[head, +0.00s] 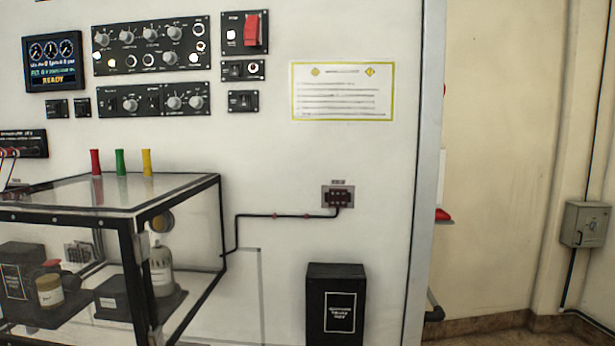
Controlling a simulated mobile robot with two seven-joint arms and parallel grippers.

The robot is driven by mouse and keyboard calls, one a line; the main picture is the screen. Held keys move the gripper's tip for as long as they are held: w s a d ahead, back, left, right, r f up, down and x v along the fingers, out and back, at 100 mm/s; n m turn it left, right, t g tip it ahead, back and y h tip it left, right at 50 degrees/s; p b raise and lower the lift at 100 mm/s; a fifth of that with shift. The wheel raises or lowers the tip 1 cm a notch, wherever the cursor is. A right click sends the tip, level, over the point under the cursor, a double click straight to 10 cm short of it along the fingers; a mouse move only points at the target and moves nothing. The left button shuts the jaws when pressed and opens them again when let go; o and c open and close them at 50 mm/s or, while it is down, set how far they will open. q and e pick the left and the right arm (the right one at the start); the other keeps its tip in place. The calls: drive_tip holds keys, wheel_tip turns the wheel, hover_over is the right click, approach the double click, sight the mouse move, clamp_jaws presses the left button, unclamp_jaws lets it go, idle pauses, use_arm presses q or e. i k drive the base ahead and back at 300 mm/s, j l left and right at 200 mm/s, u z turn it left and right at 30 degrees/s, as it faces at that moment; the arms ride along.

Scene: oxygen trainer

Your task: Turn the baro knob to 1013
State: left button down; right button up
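Several grey knobs sit on black panels on the white wall at the upper left of the head view. The upper panel (150,47) carries a row of knobs and several round white or lit parts. The lower panel (154,100) carries a knob at its left and a pair of knobs at its right. The labels are too small to read, so I cannot tell which knob is the baro knob. Neither of my grippers shows in this view.
A display (53,62) reads READY. A red guarded switch (252,31) is right of the panels. A clear-topped, black-framed case (170,208) with red, green and yellow pegs stands below them. A black box (335,300) is at the bottom.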

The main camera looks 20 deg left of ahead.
sight(197, 102)
drive_tip(key=u, duration=1.2)
